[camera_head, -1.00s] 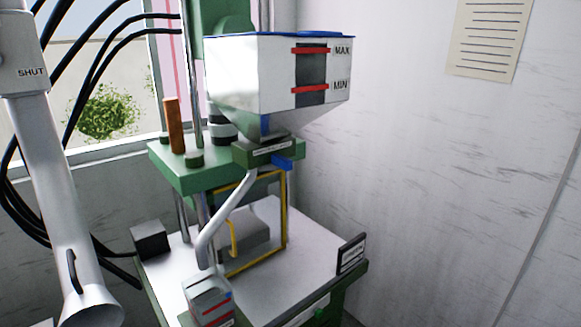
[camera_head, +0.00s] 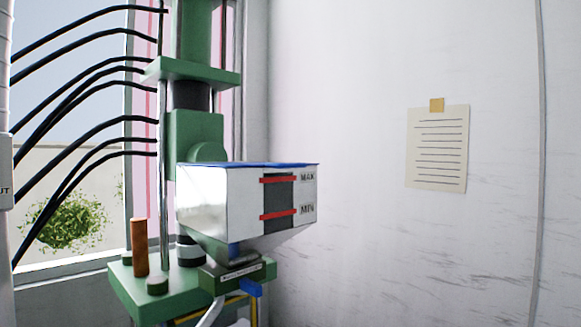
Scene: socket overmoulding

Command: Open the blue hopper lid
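The hopper (camera_head: 215,205) is a white box with a tapered bottom, mounted on the green machine. Its blue lid (camera_head: 250,164) shows as a thin, flat blue edge along the top and looks closed. The front has a dark level window (camera_head: 279,198) with red MAX and MIN marks. A small blue tab (camera_head: 249,288) sticks out below the hopper. Neither of my grippers is in view.
The green machine column (camera_head: 197,135) rises behind the hopper. An orange-brown cylinder (camera_head: 139,247) stands on the green platform (camera_head: 150,299). Black hoses (camera_head: 85,60) run across the window at left. A paper notice (camera_head: 437,148) hangs on the wall. Space right of the hopper is clear.

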